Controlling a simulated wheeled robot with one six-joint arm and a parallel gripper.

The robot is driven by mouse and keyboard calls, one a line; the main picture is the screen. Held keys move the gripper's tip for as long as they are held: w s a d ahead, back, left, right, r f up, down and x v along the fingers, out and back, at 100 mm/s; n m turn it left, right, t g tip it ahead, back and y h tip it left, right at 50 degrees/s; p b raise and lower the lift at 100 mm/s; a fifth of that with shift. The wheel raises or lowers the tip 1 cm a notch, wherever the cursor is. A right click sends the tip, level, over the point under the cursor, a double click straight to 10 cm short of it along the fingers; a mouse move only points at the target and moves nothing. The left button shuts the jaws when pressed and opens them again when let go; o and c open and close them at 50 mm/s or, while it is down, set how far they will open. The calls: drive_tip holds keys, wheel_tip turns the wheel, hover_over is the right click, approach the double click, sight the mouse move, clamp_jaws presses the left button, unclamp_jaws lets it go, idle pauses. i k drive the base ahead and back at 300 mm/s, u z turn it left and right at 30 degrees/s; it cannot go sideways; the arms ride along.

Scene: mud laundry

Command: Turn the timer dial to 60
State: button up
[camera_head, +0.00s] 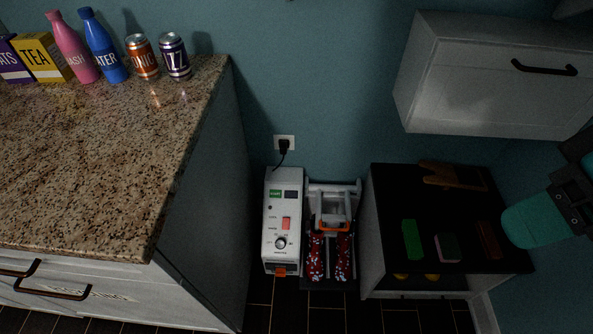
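The timer dial (280,243) is a small dark round knob with a pale centre on the lower front panel of a white machine (270,210). Printed marks surround the dial, but they are too small to read, so I cannot tell its setting. A red switch (286,223) sits above it, with a green label and a dark display near the top. A teal and black part of my arm (540,219) shows at the right edge, well apart from the dial. My gripper's fingers do not show.
A granite counter (110,160) with bottles, cans and boxes stands left of the machine. A grey frame (333,205) with red patterned items is beside it. A black-topped cabinet (395,200) with brushes is right, under a white wall cabinet (480,80). Floor shows in front.

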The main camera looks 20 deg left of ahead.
sight(280, 243)
drive_tip(key=u, duration=0.95)
drive_tip(key=k, duration=0.1)
drive_tip(key=u, duration=0.2)
